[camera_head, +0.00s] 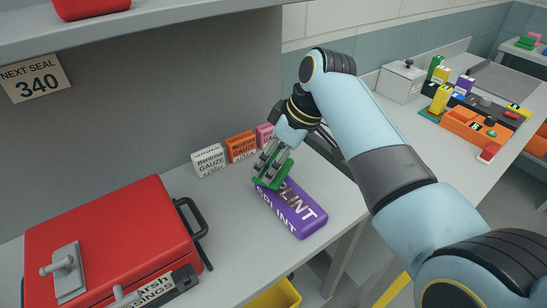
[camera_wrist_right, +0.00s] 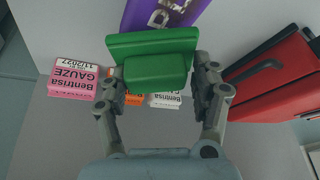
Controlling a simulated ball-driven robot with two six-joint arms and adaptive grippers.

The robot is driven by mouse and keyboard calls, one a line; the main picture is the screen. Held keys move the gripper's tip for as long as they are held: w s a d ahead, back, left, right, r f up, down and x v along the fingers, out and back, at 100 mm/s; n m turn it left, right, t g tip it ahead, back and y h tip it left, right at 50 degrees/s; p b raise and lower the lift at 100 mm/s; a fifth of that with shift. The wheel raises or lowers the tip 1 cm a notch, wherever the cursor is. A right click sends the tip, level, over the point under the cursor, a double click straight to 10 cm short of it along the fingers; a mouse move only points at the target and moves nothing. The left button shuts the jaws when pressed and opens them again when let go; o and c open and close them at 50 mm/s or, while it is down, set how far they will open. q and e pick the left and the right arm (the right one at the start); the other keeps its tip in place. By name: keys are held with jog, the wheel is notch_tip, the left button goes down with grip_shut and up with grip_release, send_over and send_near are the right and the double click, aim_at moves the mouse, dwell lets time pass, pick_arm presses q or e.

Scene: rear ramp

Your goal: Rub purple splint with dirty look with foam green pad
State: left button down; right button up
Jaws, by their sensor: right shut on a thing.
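The purple splint (camera_head: 292,208) lies flat on the grey shelf top, with "SPLINT" in white letters on its faces. My right gripper (camera_head: 272,170) is shut on the green foam pad (camera_head: 268,183), at the far left end of the splint. The pad looks to be on or just over the splint's top; I cannot tell if they touch. In the right wrist view the pad (camera_wrist_right: 152,60) sits between both fingers, and part of the splint (camera_wrist_right: 165,12) shows beyond it. My left gripper is not in view.
A red case (camera_head: 110,235) with a black handle stands left of the splint. White (camera_head: 208,161), orange (camera_head: 241,146) and pink (camera_head: 265,135) gauze boxes stand along the back wall. A yellow bin (camera_head: 272,297) is below the front edge. A cluttered table (camera_head: 405,120) stands at right.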

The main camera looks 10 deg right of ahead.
jog(key=shift+f, duration=0.1)
jog(key=shift+f, duration=0.15)
jog(key=c, duration=0.3)
jog(key=shift+f, duration=0.15)
jog(key=shift+c, duration=0.2)
jog(key=shift+f+b, duration=0.3)
jog(key=shift+f, duration=0.05)
